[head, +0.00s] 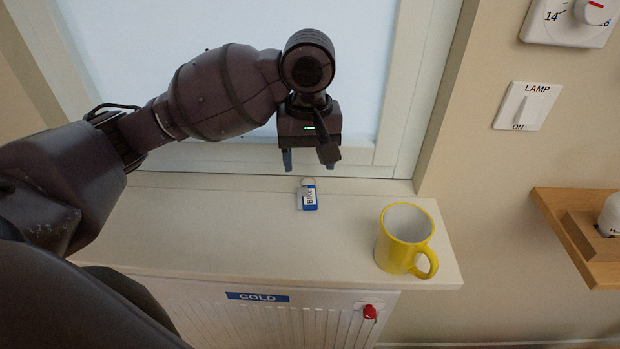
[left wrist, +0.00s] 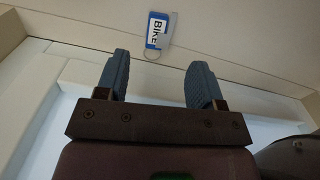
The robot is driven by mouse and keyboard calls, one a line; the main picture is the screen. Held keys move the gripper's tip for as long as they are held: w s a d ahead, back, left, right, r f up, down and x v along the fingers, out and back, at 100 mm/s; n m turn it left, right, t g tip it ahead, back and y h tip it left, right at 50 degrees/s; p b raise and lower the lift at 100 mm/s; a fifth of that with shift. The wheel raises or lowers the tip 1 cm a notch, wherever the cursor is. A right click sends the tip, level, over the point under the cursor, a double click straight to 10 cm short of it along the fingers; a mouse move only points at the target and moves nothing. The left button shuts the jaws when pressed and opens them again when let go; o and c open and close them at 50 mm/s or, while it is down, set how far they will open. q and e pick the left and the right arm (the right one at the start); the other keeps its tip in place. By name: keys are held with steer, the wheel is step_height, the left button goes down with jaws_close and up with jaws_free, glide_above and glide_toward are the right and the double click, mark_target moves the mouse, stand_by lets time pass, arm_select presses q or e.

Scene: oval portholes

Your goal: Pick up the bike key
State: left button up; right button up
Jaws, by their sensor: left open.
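The bike key (head: 308,198) is a blue and white tag marked BIKE with a metal ring. It lies on the white window sill (head: 200,232), ring towards the window. My left gripper (head: 308,164) is open and empty, above and slightly behind the key on the window side. In the left wrist view the key (left wrist: 157,32) lies beyond the two blue fingertips (left wrist: 158,66), roughly midway between them and not touching them. The right gripper is not in view.
A yellow mug (head: 404,238) stands on the sill to the right of the key. The window frame (head: 370,150) rises behind the gripper. A radiator marked COLD (head: 257,297) is below the sill. A wooden shelf (head: 590,238) is on the right wall. The sill left of the key is clear.

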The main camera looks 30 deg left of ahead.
arm_select(q)
steer(key=b, duration=0.1)
glide_above(310, 200)
steer(key=f, duration=0.4)
steer(key=shift+s+d+f, duration=0.1)
steer(key=shift+s+f, duration=0.15)
steer(key=shift+s, duration=0.15)
steer(key=shift+w+f+b, duration=0.2)
steer(key=shift+f+b, duration=0.2)
steer(key=shift+f, duration=1.15)
steer(key=shift+w+f+b, duration=0.15)
steer(key=shift+f+b, duration=0.25)
steer(key=shift+f, duration=1.1)
steer(key=c, duration=0.8)
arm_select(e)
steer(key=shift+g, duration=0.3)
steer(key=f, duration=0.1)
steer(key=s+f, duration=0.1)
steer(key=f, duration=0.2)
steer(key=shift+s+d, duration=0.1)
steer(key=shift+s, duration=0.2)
